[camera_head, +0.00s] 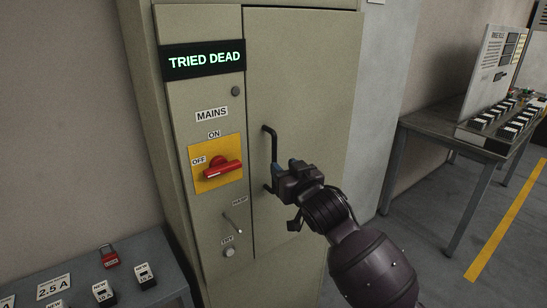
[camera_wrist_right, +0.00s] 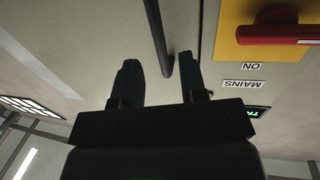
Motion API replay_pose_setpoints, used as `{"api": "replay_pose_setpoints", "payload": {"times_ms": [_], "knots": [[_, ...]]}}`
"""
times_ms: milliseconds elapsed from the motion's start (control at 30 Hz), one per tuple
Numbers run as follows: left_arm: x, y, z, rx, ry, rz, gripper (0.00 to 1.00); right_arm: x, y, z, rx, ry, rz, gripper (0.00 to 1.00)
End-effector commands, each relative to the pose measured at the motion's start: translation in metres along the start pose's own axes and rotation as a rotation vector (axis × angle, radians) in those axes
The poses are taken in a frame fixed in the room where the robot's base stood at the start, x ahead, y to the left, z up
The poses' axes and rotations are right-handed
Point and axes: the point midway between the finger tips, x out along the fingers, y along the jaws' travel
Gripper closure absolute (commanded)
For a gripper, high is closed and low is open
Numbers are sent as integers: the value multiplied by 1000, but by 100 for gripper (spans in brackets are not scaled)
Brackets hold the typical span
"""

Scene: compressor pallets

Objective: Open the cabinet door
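The cabinet door (camera_head: 305,80) is a tall beige panel and looks shut, flush with the cabinet front. Its dark vertical bar handle (camera_head: 273,145) is on the door's left side. My right gripper (camera_head: 279,170) is at the handle's lower half. In the right wrist view my right gripper (camera_wrist_right: 158,62) has its two fingers apart. The handle (camera_wrist_right: 157,35) runs down between them in that picture, with a gap visible on each side. Whether the bar lies fully within the fingers' depth is hard to tell. My left gripper is not in view.
Left of the door are a red rotary switch (camera_head: 217,170) on a yellow plate, a lit "TRIED DEAD" sign (camera_head: 204,60) and a small hasp lever (camera_head: 232,222). A bench with a red padlock (camera_head: 109,256) is lower left. A table (camera_head: 430,123) stands right.

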Motion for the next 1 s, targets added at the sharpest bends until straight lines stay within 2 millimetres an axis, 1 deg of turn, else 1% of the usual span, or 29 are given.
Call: {"api": "replay_pose_setpoints", "payload": {"times_ms": [33,200,433,600,900,933,1000], "knots": [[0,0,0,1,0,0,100,9,0,0,-1,0,0,61],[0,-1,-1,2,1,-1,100,33,0,0,-1,0,0,61],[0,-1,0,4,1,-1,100,57,0,0,-1,0,1,61],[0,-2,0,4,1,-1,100,64,0,0,-1,0,1,61],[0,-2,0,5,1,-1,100,65,0,0,-1,0,0,61],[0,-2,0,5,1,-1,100,65,0,0,-1,0,0,64],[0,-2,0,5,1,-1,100,65,0,0,-1,0,0,75]]}}
